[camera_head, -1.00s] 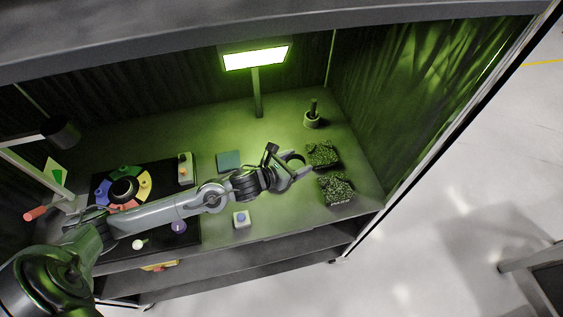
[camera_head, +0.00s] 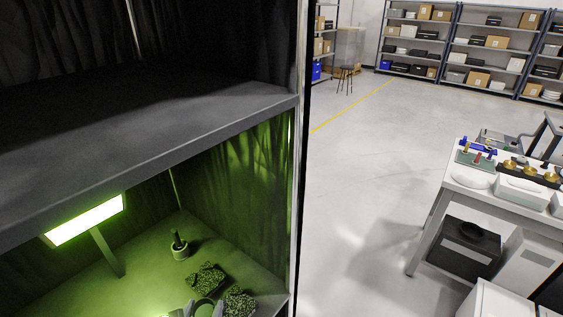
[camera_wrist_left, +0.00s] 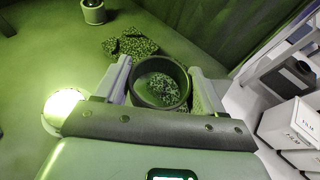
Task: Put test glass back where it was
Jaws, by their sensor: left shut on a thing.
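My left gripper (camera_head: 204,311) is at the bottom edge of the head view, inside the green-lit booth beside two textured dark-green clumps (camera_head: 206,279). In the left wrist view its fingers are shut on a round, dark-rimmed glass (camera_wrist_left: 160,84), which I take to be the test glass. The green surface and speckled texture show through it. A speckled clump (camera_wrist_left: 130,46) lies just beyond it. Most of my left arm is out of the head view. My right gripper is not in view.
A small pot (camera_head: 179,247) with a dark upright piece stands behind the clumps. A lit lamp panel (camera_head: 84,219) stands at left. The booth's edge post (camera_head: 297,150) separates it from open floor. A white table (camera_head: 464,185) with trays and several tools stands at right; shelves (camera_head: 460,45) line the back.

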